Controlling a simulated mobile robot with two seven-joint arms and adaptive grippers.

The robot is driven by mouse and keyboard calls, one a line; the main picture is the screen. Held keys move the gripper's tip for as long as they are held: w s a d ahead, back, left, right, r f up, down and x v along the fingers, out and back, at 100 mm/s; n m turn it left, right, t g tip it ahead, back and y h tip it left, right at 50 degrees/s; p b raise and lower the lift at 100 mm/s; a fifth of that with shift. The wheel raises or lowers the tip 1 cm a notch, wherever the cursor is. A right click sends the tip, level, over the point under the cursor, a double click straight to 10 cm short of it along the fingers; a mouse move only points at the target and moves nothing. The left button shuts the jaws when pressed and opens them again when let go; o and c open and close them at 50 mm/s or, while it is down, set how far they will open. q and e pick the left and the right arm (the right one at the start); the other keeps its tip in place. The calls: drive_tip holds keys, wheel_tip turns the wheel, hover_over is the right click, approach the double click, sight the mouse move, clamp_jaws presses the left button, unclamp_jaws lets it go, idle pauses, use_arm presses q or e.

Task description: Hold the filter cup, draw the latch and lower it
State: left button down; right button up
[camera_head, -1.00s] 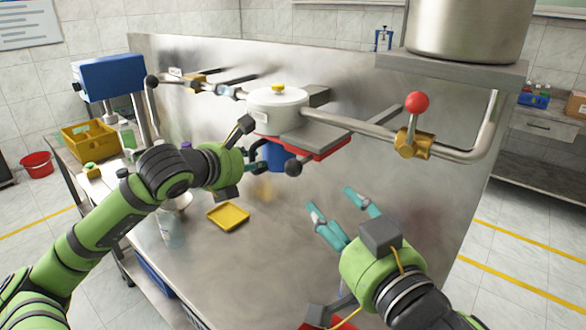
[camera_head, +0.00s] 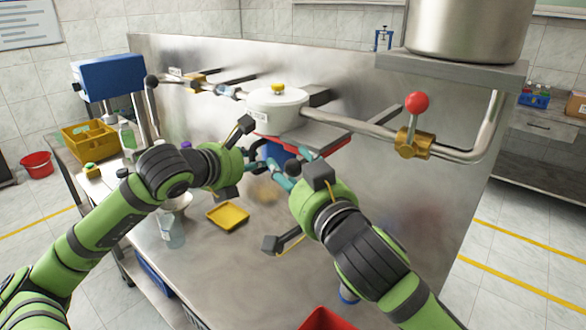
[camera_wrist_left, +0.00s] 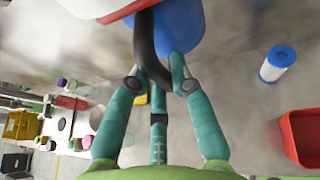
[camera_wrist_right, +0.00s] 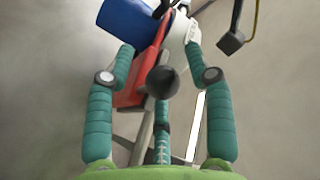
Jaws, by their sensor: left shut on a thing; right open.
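The blue filter cup (camera_head: 276,152) hangs under the white-lidded housing (camera_head: 277,108), partly hidden by both grippers. My left gripper (camera_head: 259,158) is shut on the cup's dark curved handle, which shows between its fingers in the left wrist view (camera_wrist_left: 147,45), below the blue cup (camera_wrist_left: 185,25). A red latch plate (camera_head: 330,147) shows beneath the housing. My right gripper (camera_head: 288,167) is open just below it. In the right wrist view, the latch's black ball knob (camera_wrist_right: 163,80) lies between the spread fingers, with the red plate (camera_wrist_right: 142,80) behind; contact cannot be told.
A yellow tray (camera_head: 228,216) and a clear bottle (camera_head: 171,232) are on the steel table below. A red bin (camera_head: 327,319) is at the front; a blue-ended white cylinder (camera_wrist_left: 278,64) stands near it. A pipe with a red-ball valve (camera_head: 415,104) crosses the back panel.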

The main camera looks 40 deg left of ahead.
drive_tip(key=shift+a, duration=0.1)
clamp_jaws()
drive_tip(key=d, duration=0.7)
drive_tip(key=shift+s+d+f, duration=0.25)
drive_tip(key=shift+d, duration=0.1)
unclamp_jaws()
drive_tip(key=shift+d+r, duration=0.15)
drive_tip(key=shift+d, duration=0.05)
drive_tip(key=v, duration=1.2)
